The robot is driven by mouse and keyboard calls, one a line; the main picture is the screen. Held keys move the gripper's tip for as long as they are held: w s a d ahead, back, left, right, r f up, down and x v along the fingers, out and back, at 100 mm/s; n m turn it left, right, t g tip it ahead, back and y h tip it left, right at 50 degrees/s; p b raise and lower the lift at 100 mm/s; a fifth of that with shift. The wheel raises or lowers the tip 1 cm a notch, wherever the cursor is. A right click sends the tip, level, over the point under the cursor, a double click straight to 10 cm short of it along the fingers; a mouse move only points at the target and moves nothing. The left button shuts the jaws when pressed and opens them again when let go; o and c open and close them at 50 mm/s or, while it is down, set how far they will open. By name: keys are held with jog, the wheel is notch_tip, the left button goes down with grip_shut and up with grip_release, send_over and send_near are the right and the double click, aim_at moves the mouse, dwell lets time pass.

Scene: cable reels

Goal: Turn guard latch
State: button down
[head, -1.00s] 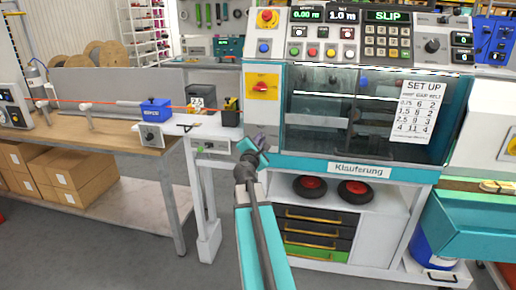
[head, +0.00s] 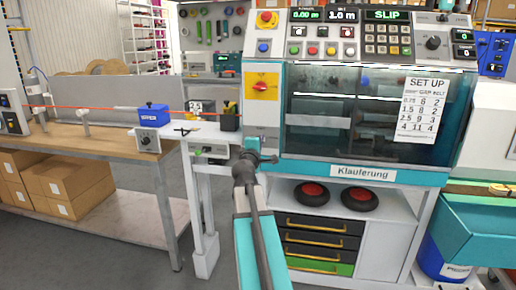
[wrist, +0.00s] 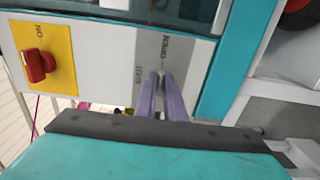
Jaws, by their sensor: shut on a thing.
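The guard latch (wrist: 161,73) is a small piece on the machine's pale front panel, mostly hidden between my fingertips. One printed word beside it reads OPEN, and a second word stands to its left. My gripper (wrist: 162,82) has two grey-purple fingers shut on the latch, tips at the panel. In the head view my gripper (head: 262,158) is at the machine's lower left front, below the yellow switch plate; its fingers are hard to make out there. How far the latch is turned I cannot tell.
A red rotary switch (head: 262,86) on a yellow plate sits above; it also shows in the wrist view (wrist: 38,64). The dark guard window (head: 330,110) is to the right. A workbench (head: 100,140) with a red cable stands left. Drawers (head: 318,245) are below.

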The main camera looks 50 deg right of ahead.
jog(key=shift+d+r, duration=0.1)
jog(key=shift+d, duration=0.05)
dwell(0.3)
jog(key=c, duration=1.8)
grip_release()
jog(key=shift+s, duration=0.1)
jog(key=shift+c, duration=0.2)
jog(key=shift+a, duration=0.2)
jog(key=b+v, duration=0.2)
jog(key=v, duration=0.6)
jog(key=shift+f, duration=0.25)
